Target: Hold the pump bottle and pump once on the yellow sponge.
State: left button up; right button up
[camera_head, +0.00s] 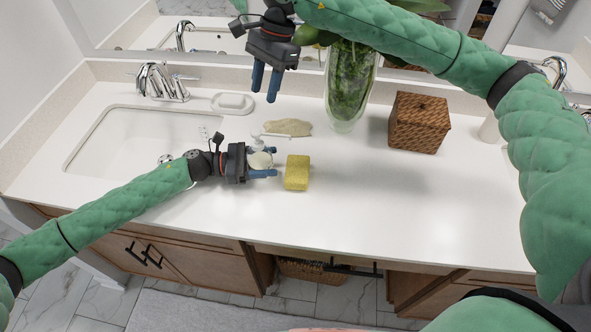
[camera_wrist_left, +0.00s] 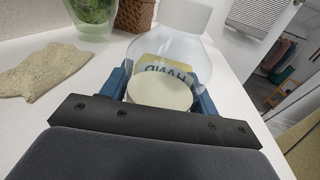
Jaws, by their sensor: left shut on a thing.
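The pump bottle (camera_head: 260,160) is small and clear, with a pale cream patch on its body and a white pump head (camera_head: 256,142). My left gripper (camera_head: 262,162) is shut around the bottle's body, over the counter just left of the sponge. In the left wrist view the bottle (camera_wrist_left: 180,48) sits between the blue fingers, with mirrored lettering and a white top. The yellow sponge (camera_head: 297,173) lies on the counter, just right of the left fingertips. My right gripper (camera_head: 266,83) is open and empty, above and behind the bottle, fingers pointing down.
A sink (camera_head: 100,140) with a chrome faucet (camera_head: 160,82) is at the left. A soap dish (camera_head: 232,103), a beige cloth-like item (camera_head: 289,127), a glass vase (camera_head: 350,85) and a woven box (camera_head: 418,122) stand behind. The counter's front right is clear.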

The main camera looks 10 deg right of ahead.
dwell(0.4)
jog(key=shift+r, duration=0.25)
jog(key=c, duration=0.6)
jog(key=shift+n+t, duration=0.3)
jog(key=shift+t, duration=0.1)
jog(key=r, duration=0.1)
jog(key=a+r, duration=0.1)
jog(key=r, duration=0.2)
jog(key=shift+w+a+r, duration=0.1)
jog(key=shift+w+a, duration=0.1)
jog(key=shift+a, duration=0.15)
grip_shut()
jog(key=shift+s+a+f+m+t+h, duration=0.3)
jog(key=shift+s+f+m+h, duration=0.2)
jog(key=shift+f+m, duration=1.4)
jog(key=shift+s+a+f+m+t+h, duration=0.2)
jog(key=shift+s+f+m+h, duration=0.3)
jog(key=shift+f+m, duration=1.4)
jog(key=shift+s+a+f+m+t+h, duration=0.2)
jog(key=shift+s+a+f+m+h, duration=0.3)
jog(key=shift+f+m, duration=1.35)
jog(key=shift+w+d, duration=0.1)
jog(key=shift+d, duration=0.05)
